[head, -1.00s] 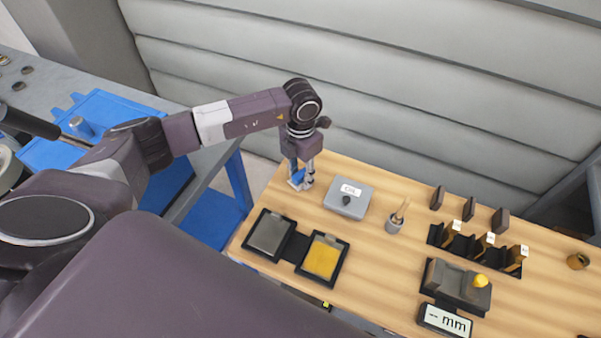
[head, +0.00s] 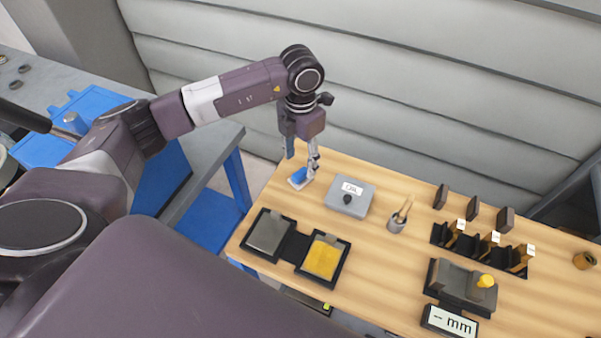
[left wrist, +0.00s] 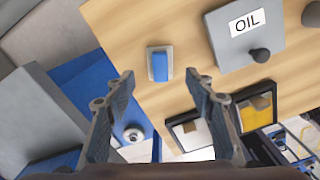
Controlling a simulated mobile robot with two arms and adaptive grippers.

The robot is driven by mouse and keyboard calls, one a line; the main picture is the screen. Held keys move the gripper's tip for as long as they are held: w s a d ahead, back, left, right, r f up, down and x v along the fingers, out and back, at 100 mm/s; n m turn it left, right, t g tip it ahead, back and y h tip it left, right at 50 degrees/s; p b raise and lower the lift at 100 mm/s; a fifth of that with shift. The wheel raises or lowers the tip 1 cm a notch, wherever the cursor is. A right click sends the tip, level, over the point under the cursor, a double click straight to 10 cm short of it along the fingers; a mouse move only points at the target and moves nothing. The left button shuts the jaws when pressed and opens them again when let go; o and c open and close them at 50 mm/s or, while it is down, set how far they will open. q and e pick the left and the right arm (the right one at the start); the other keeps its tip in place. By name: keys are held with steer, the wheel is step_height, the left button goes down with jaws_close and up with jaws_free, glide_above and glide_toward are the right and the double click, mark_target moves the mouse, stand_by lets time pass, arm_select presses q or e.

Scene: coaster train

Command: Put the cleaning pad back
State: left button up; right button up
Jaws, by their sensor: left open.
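The cleaning pad (head: 300,177), a blue block on a pale base, rests on the wooden table near its far left edge. It also shows in the left wrist view (left wrist: 160,64), lying flat on the wood. My left gripper (head: 301,157) is open and empty just above the pad, with its fingers spread apart. In the left wrist view the open fingers (left wrist: 159,85) point toward the pad, and a gap shows between them and it. My right gripper is not in view.
A grey OIL box (head: 348,198) stands right of the pad. Two framed plates, one grey (head: 268,235) and one yellow (head: 323,259), lie nearer. A brush cup (head: 396,222), a black rack (head: 475,245) and a mm gauge (head: 450,320) stand farther right.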

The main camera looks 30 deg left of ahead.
mark_target(301, 172)
arm_select(q)
step_height(301, 172, up, 6)
steer(key=b, duration=0.1)
steer(key=shift+b, duration=0.3)
steer(key=shift+r, duration=0.1)
